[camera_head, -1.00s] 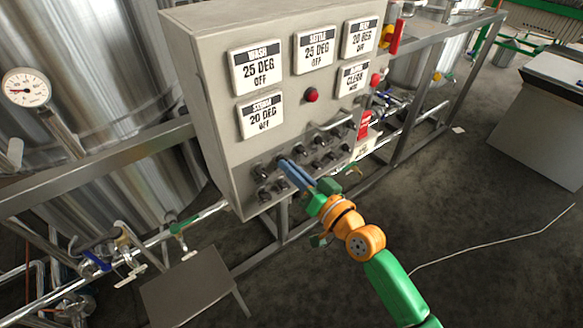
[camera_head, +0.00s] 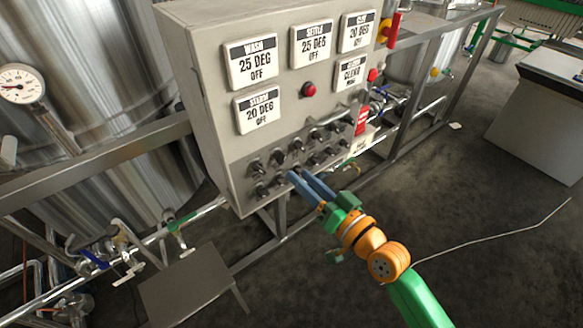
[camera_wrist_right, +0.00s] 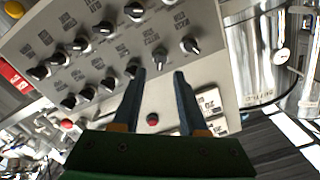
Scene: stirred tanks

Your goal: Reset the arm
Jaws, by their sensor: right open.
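My right arm reaches in from the lower right in the head view. Its gripper (camera_head: 297,176) has blue fingers and is open and empty, in front of the lower part of the grey control panel (camera_head: 215,130). No finger visibly grips a knob. My left gripper is not in view.
The panel carries several white labels (camera_head: 250,62) and a red button (camera_head: 309,90). Steel tanks (camera_head: 85,80) stand behind a metal frame. A small dark table (camera_head: 195,285) stands at the lower left. Open floor (camera_head: 480,200) lies to the right, with a thin pale line across it.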

